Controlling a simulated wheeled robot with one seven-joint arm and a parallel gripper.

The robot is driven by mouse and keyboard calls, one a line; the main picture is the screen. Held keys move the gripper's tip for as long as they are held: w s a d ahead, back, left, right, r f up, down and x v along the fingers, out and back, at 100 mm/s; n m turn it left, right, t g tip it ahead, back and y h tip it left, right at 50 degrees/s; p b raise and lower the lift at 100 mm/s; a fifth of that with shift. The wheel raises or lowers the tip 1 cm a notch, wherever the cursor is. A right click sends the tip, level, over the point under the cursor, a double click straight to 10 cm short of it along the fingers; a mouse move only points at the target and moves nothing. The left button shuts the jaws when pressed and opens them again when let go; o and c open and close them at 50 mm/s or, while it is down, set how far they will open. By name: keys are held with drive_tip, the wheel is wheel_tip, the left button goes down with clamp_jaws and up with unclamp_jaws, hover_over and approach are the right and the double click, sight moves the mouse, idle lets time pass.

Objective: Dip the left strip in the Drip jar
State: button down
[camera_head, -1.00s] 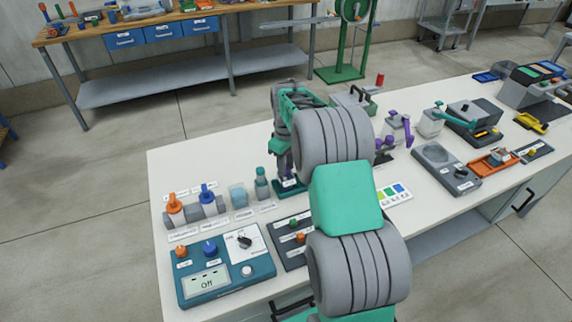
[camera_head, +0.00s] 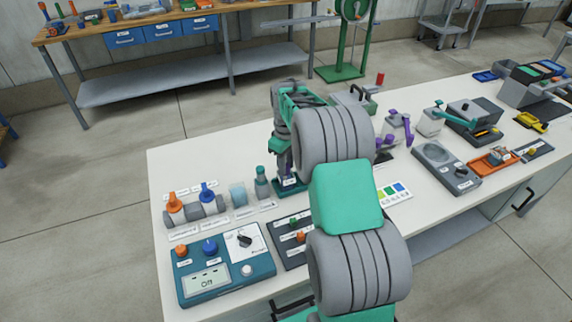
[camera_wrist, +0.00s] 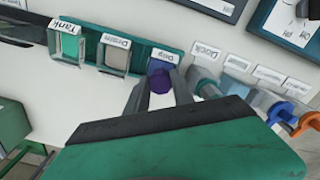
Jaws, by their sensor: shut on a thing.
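My gripper (camera_wrist: 160,88) is shut on a small purple piece (camera_wrist: 160,81), which I take to be the strip's grip. It is right at the jar labelled Drip (camera_wrist: 164,56), in the green rack (camera_wrist: 140,50). The purple piece covers much of that jar, so I cannot tell how deep the strip's lower end is. Two clear square jars stand beside it: one labelled Tank (camera_wrist: 68,47), and a middle one (camera_wrist: 114,57). In the head view my gripper (camera_head: 285,170) points down at the rack (camera_head: 290,187), partly behind my arm.
A teal meter box (camera_head: 226,265) with knobs and a screen stands at the bench's front left. Behind it are orange and blue valves (camera_head: 195,205) and small bottles (camera_head: 262,183). A colour chart (camera_head: 393,193) and purple-handled fittings (camera_head: 400,127) lie right of my arm.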

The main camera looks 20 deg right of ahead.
drive_tip(key=shift+r+p, duration=2.65)
drive_tip(key=shift+r, duration=1.65)
